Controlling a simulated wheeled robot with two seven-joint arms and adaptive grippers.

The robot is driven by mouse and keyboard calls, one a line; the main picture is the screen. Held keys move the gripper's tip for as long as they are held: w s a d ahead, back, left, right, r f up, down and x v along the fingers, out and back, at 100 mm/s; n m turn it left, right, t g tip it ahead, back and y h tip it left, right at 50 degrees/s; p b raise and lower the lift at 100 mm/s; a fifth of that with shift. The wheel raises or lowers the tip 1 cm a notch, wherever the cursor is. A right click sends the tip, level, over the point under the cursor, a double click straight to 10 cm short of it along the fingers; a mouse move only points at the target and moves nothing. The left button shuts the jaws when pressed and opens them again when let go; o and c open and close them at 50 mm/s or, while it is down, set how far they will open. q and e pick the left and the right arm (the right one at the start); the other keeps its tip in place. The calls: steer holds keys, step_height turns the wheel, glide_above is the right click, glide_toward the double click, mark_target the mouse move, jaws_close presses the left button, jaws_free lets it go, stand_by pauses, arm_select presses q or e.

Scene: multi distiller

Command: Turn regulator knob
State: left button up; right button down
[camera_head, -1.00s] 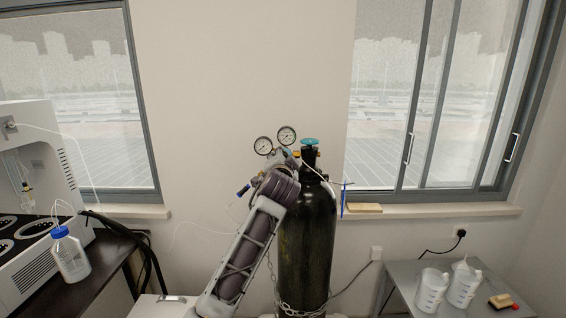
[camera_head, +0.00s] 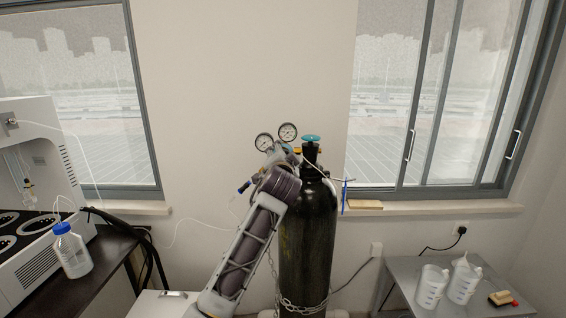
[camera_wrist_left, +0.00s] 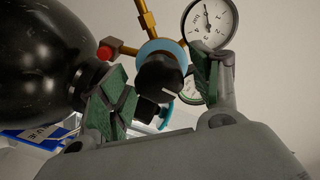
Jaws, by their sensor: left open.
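The black regulator knob (camera_wrist_left: 158,80) with a blue collar (camera_wrist_left: 160,50) sits on brass fittings in the left wrist view. My left gripper (camera_wrist_left: 160,92) is open, one green-padded finger on each side of the knob. I cannot tell whether the pads touch it. In the head view, my left wrist hides the knob and most of the gripper. Two round gauges (camera_head: 276,137) stand above the wrist. The tall black gas cylinder (camera_head: 308,240) is just right of it, with a teal valve handwheel (camera_head: 311,138) on top. My right gripper is not in view.
A chain (camera_head: 300,306) circles the cylinder's lower part. A white machine (camera_head: 38,150) and a blue-capped bottle (camera_head: 72,252) stand on the left bench. White jugs (camera_head: 432,286) stand on the right table. The wall behind the cylinder is bare between two windows.

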arm_select(q)
steer(key=shift+s, duration=0.1)
steer(key=s, duration=1.1)
steer(key=shift+s+a+r, duration=0.25)
steer(key=shift+s+r, duration=0.05)
steer(key=shift+s, duration=0.05)
stand_by(0.4)
